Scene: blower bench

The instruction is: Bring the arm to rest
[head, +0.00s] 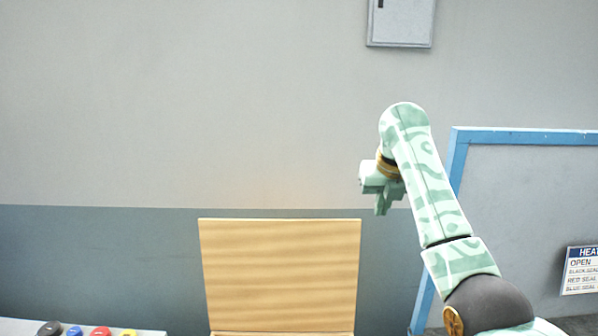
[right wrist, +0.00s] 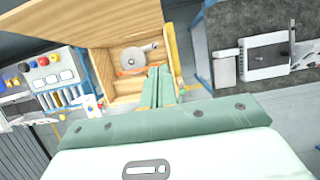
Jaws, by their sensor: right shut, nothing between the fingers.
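My right arm (head: 425,180) is raised at the right of the head view, its patterned green and white links bent at the top. My right gripper (head: 382,207) hangs from it in front of the wall, fingers pointing down. In the right wrist view the two green fingers (right wrist: 158,72) are together with nothing between them. They are seen over an open wooden box (right wrist: 126,90), apparently well above it. My left gripper is not in view.
The box's raised wooden lid (head: 280,275) stands left of the gripper. A grey round part (right wrist: 138,57) lies in the box. A blue-framed panel (head: 520,137) stands right. A bench with coloured knobs (head: 100,331) is at lower left; a dark bench (right wrist: 265,85) is right.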

